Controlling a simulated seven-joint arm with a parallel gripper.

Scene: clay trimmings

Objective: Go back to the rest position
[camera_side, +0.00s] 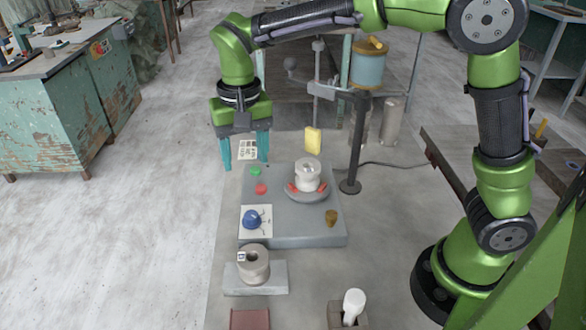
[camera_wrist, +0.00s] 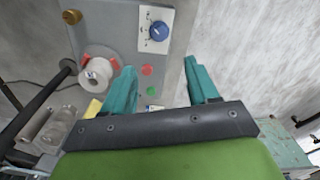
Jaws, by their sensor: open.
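My gripper (camera_side: 245,158) hangs from the green arm at the back left of the grey machine block, fingers pointing down. Its two teal fingers are wide apart with nothing between them. In the wrist view my gripper (camera_wrist: 162,88) also shows open and empty. The grey block (camera_side: 295,234) carries a pale clay piece (camera_side: 308,172) on a round wheel head with red pads, plus a green button (camera_side: 255,171), a red button (camera_side: 261,189) and a blue knob (camera_side: 252,219). In the wrist view the clay piece (camera_wrist: 97,72) is left of the fingers.
A dark post (camera_side: 356,145) stands right of the block, and a yellow block (camera_side: 313,141) is behind the clay. A grey ring-shaped piece (camera_side: 253,265) sits on a slab (camera_side: 255,283) in front. A white-topped object (camera_side: 353,305) stands at the front edge. Open floor lies left.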

